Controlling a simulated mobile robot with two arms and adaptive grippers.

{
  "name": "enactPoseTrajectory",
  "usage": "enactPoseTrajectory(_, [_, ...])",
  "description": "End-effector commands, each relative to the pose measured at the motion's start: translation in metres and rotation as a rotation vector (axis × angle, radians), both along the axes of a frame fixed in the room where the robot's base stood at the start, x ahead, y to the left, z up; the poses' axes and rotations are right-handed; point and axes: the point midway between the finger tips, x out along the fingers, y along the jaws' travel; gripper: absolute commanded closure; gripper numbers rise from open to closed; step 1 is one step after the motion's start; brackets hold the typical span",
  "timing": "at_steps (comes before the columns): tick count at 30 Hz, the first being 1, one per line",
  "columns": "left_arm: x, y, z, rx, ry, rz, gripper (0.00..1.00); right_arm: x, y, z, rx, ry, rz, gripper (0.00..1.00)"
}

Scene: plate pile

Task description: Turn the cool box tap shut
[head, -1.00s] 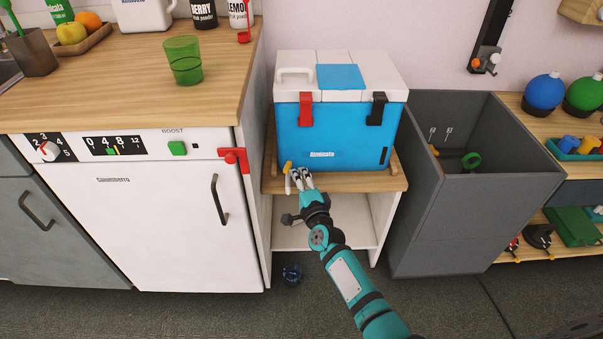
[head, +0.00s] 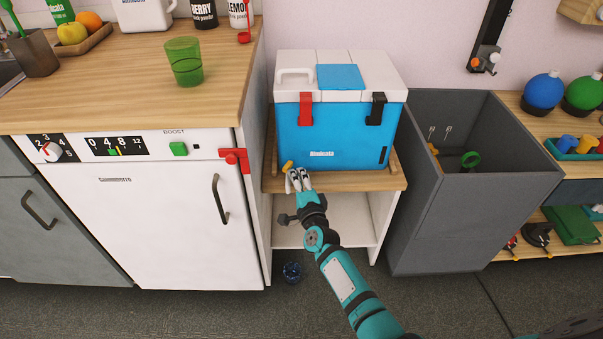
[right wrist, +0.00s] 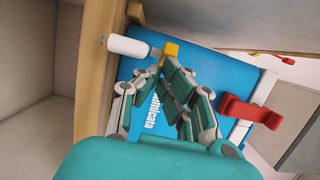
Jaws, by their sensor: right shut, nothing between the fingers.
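The blue cool box (head: 340,135) with a white lid stands on a small wooden stand. Its tap is low at the front left, with a yellow handle (head: 288,165). In the right wrist view the yellow handle (right wrist: 170,50) is just beyond my fingertips, beside a white cylindrical part (right wrist: 128,46). My right gripper (head: 298,178) is shut and empty, close to the tap; it also shows in the right wrist view (right wrist: 163,68). I cannot tell whether it touches the handle. Its fingers hide part of the tap in the head view. My left gripper is out of view.
The wooden stand (head: 375,184) has an open shelf below. A white appliance (head: 150,220) with a red bracket (head: 235,160) is to the left. A tall grey bin (head: 440,225) is close on the right. A small dark blue object (head: 291,272) lies on the floor.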

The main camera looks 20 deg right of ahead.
Motion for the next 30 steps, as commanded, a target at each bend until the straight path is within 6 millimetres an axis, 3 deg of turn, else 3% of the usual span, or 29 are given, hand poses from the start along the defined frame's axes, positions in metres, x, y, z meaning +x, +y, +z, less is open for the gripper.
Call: enactPoseTrajectory(30, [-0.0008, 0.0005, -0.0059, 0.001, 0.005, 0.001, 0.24, -0.0018, 0.0070, -0.0004, 0.001, 0.001, 0.000, 1.00])
